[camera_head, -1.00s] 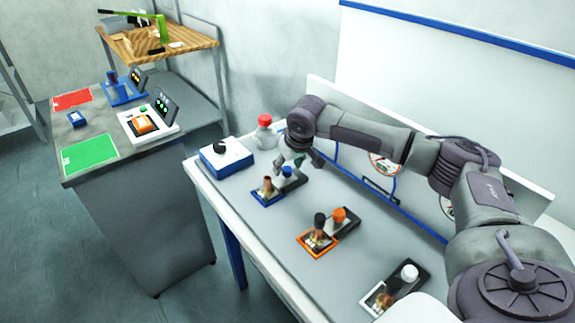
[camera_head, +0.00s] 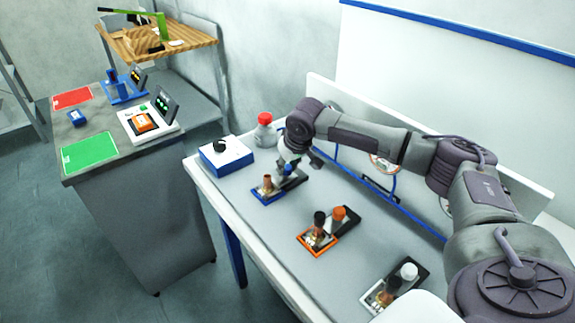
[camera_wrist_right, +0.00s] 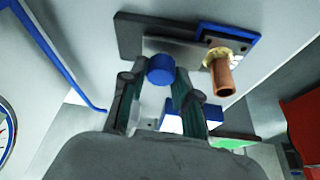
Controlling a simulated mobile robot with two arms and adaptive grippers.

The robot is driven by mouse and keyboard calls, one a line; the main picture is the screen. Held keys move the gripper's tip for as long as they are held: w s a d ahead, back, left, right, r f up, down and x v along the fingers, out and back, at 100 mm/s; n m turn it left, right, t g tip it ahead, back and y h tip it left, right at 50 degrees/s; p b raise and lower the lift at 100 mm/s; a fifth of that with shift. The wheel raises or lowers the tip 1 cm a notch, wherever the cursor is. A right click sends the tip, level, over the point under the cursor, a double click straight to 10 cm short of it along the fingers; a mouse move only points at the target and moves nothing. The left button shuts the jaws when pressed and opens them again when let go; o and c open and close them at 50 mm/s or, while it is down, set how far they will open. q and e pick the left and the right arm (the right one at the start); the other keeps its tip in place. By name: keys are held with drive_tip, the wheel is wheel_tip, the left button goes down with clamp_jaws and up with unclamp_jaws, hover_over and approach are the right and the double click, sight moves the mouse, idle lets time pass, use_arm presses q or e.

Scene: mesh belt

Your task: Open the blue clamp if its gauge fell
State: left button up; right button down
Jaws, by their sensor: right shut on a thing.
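The blue clamp (camera_head: 268,197) sits at the far left end of the white bench. It has a dark base with a blue-edged plate, a copper-coloured post and a blue knob (camera_head: 287,170). My right gripper (camera_head: 290,166) is at the blue knob. In the right wrist view the fingers are shut on the knob (camera_wrist_right: 161,69), and the copper post (camera_wrist_right: 223,75) stands to the right. Part of a round gauge (camera_wrist_right: 5,130) shows at the left edge there; its reading cannot be told. My left gripper is not in view.
An orange clamp (camera_head: 318,243) and a white clamp (camera_head: 382,296) stand nearer on the bench. A blue-and-white box with a black knob (camera_head: 226,157) and a red-capped bottle (camera_head: 264,131) are beyond the blue clamp. My right arm hides parts of the gauge panel (camera_head: 420,180).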

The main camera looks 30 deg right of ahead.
drive_tip(key=shift+d+r+p, duration=0.2)
drive_tip(key=shift+d+p, duration=0.85)
drive_tip(key=shift+d, duration=0.15)
drive_tip(key=shift+w+d+f, duration=0.1)
drive_tip(key=shift+d+f, duration=0.05)
drive_tip(key=c, duration=1.1)
unclamp_jaws()
drive_tip(key=shift+o, duration=1.3)
drive_tip(key=shift+d, duration=0.1)
drive_tip(key=shift+r, duration=0.45)
drive_tip(key=v, duration=1.1)
